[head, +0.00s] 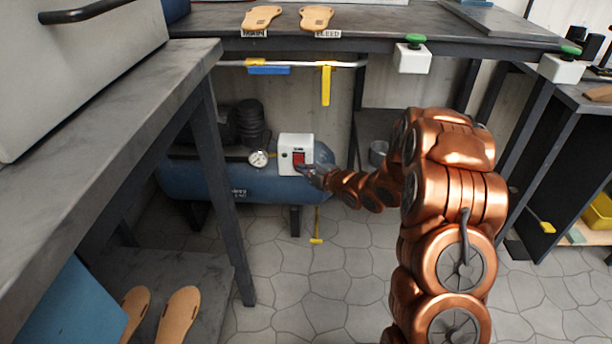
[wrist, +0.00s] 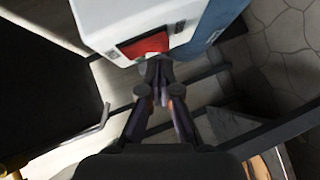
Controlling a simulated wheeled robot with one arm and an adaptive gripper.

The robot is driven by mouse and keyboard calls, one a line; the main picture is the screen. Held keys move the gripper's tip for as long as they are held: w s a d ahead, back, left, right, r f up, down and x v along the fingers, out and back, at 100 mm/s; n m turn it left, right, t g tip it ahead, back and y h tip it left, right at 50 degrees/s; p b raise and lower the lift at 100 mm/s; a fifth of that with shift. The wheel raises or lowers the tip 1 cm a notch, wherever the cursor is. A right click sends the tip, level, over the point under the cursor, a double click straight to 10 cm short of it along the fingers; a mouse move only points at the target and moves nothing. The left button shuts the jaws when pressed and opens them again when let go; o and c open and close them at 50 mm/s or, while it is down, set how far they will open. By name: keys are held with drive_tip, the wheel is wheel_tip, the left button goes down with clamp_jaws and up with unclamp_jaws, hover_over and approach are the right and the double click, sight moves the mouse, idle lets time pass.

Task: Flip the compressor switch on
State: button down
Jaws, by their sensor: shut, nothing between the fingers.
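The compressor (head: 240,187) is a blue horizontal tank under the back bench, with a dark motor on top. A white switch box (head: 296,149) sits on it and carries the red switch (head: 299,158). In the wrist view the switch box (wrist: 185,22) is at the top, and its red switch (wrist: 145,44) lies just beyond my fingertips. My gripper (head: 313,174) is shut and empty, its tips at the lower right of the red switch. The wrist view shows the closed fingertips (wrist: 157,70) close to the switch; I cannot tell whether they touch it. I cannot tell the switch's position.
A round gauge (head: 259,158) is left of the switch box. The bench top (head: 380,25) overhangs the compressor, with a yellow lever (head: 326,85) hanging from a pipe below it. A yellow-handled rod (head: 317,225) hangs under the tank. A grey table (head: 110,90) stands at left.

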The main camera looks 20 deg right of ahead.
drive_tip(key=shift+w+d+f, duration=0.15)
drive_tip(key=shift+w+d, duration=0.05)
drive_tip(key=shift+w, duration=0.45)
drive_tip(key=shift+w+f, duration=0.1)
drive_tip(key=shift+f, duration=0.05)
drive_tip(key=s+d+p, duration=0.1)
drive_tip(key=s+d, duration=0.2)
drive_tip(key=s, duration=0.9)
drive_tip(key=shift+s+d+r, duration=0.2)
drive_tip(key=shift+s+r, duration=0.2)
drive_tip(key=shift+r, duration=0.05)
drive_tip(key=shift+r, duration=0.1)
